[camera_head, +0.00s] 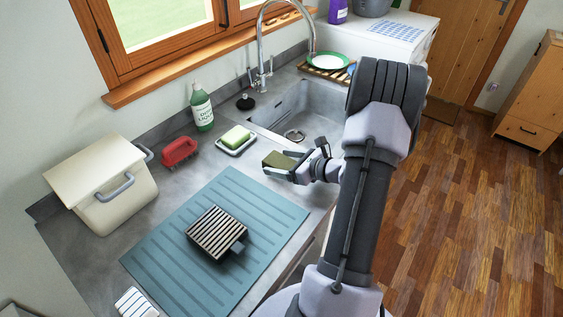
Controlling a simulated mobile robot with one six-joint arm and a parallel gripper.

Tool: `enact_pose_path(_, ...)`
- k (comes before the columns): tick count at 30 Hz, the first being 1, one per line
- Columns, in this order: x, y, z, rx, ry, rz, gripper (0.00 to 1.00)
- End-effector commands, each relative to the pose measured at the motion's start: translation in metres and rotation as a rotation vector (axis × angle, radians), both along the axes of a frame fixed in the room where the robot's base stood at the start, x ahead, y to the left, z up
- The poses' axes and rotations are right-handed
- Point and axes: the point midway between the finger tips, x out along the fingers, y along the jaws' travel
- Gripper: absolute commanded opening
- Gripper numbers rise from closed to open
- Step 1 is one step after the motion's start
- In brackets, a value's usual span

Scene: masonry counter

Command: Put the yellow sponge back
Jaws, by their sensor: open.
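A second, olive-green block (276,160) is at the tips of my gripper (287,167), beside the sink's near edge. My gripper is open, to the right of the dish and apart from it. I cannot tell whether the jaws touch the olive block or whether it rests on the counter.
A green soap bottle (202,108) and red brush (179,152) stand behind the dish. The sink (318,104) with its tall tap (262,62) is beyond my gripper. A blue mat (170,243) bears a slatted block (216,232). A cream bin (105,185) is at left.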

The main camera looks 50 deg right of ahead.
Motion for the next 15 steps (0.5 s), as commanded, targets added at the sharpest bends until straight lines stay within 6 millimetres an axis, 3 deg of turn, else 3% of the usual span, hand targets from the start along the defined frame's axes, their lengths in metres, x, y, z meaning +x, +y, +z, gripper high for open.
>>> enact_pose_path(4, -0.018, -0.003, 0.012, 0.000, 0.000, -0.003, 0.80)
enact_pose_path(15, -0.097, -0.009, 0.045, 0.000, -0.001, -0.003, 0.80)
